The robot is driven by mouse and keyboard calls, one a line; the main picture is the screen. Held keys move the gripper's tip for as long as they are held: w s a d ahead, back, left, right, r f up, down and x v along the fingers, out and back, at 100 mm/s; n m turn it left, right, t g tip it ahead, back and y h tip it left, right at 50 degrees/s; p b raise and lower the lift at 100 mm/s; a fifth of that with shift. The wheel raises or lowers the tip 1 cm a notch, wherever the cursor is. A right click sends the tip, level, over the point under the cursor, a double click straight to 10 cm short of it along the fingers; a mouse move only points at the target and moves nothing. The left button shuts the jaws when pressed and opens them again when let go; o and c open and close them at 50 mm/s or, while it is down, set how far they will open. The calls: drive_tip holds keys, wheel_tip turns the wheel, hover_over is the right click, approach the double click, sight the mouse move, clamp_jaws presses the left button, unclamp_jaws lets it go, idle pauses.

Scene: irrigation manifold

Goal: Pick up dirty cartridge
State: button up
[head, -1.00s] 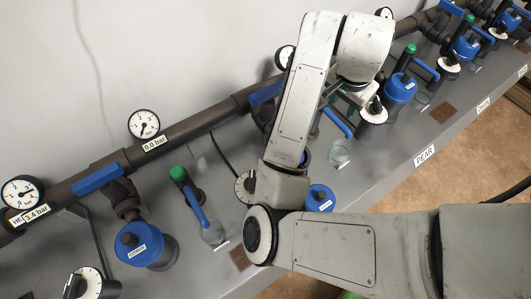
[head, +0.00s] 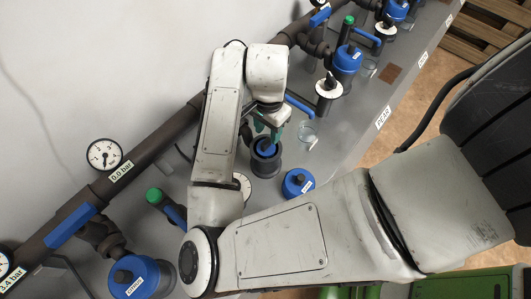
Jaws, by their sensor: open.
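An open dark filter housing (head: 266,168) stands on the grey bench in the middle of the head view. Something blue (head: 267,147) shows inside its mouth; it may be the cartridge, but I cannot tell whether it is dirty. My gripper (head: 268,130) points down just above this mouth, with its fingers apart and nothing seen between them. I cannot tell whether the fingertips touch the blue part. A round blue cap (head: 298,183) sits on the bench to the right of the housing.
A dark pipe (head: 150,152) with gauges and blue valve handles (head: 72,226) runs along the wall. A clear cup (head: 308,133) stands right of the housing. Closed blue filters (head: 137,278) stand along the bench. A green crate (head: 455,284) is at lower right.

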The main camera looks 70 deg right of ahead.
sight(268, 139)
drive_tip(key=shift+a+f, duration=0.1)
drive_tip(key=shift+f, duration=1.9)
drive_tip(key=shift+c, duration=0.2)
clamp_jaws()
